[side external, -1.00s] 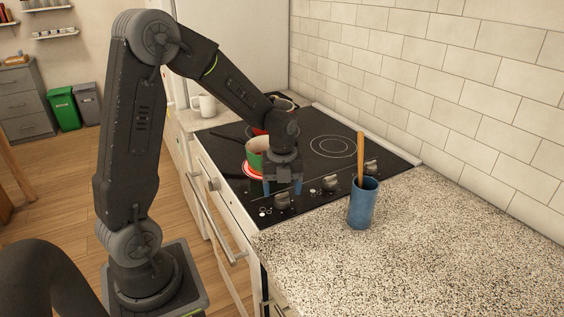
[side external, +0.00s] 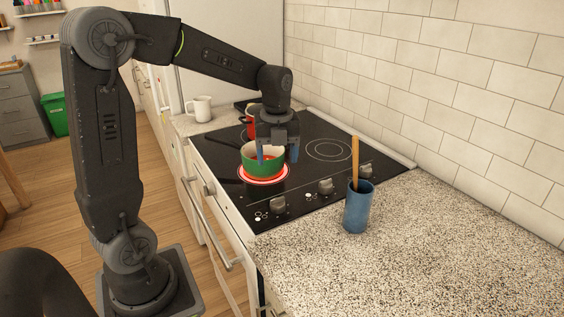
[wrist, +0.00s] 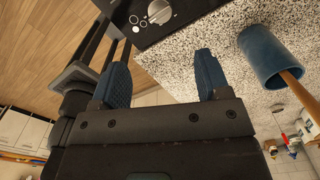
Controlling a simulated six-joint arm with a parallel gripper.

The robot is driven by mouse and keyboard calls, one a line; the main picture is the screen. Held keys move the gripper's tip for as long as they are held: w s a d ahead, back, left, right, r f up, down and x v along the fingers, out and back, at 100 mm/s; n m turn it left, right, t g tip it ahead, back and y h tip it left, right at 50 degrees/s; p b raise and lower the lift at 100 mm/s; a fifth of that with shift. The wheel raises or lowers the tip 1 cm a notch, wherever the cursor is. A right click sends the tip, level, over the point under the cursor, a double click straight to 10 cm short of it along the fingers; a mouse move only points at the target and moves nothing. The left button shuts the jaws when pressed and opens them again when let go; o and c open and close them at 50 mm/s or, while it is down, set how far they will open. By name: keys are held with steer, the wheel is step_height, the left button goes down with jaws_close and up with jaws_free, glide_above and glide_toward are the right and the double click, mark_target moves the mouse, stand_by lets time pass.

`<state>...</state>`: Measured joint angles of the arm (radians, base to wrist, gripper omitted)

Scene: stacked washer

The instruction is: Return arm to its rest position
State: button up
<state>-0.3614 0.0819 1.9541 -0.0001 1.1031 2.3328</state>
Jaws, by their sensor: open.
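My gripper (side external: 277,155) is open and empty, with its blue fingers pointing down over the cooktop. The fingers overlap the pot's rim in the picture, and I cannot tell the exact gap. In the wrist view the two blue fingers (wrist: 163,80) are spread apart with nothing between them. My arm is bent at the elbow and reaches across from the left.
The green pot sits on a glowing red burner (side external: 262,181). A red pot (side external: 250,121) stands behind it, partly hidden. A blue cup (side external: 358,209) with a wooden utensil (side external: 355,160) stands on the speckled counter (side external: 430,215). A white mug (side external: 201,108) is at the back left.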

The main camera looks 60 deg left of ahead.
steer(key=s+d+r+n+t, duration=0.2)
steer(key=s+d+n, duration=0.4)
steer(key=n, duration=0.5)
steer(key=s+d+r+n+t, duration=0.2)
steer(key=s+d+n, duration=0.5)
steer(key=n, duration=0.4)
steer(key=shift+s+r+n+t, duration=0.3)
steer(key=shift+s+t, duration=0.45)
steer(key=shift+t, duration=0.05)
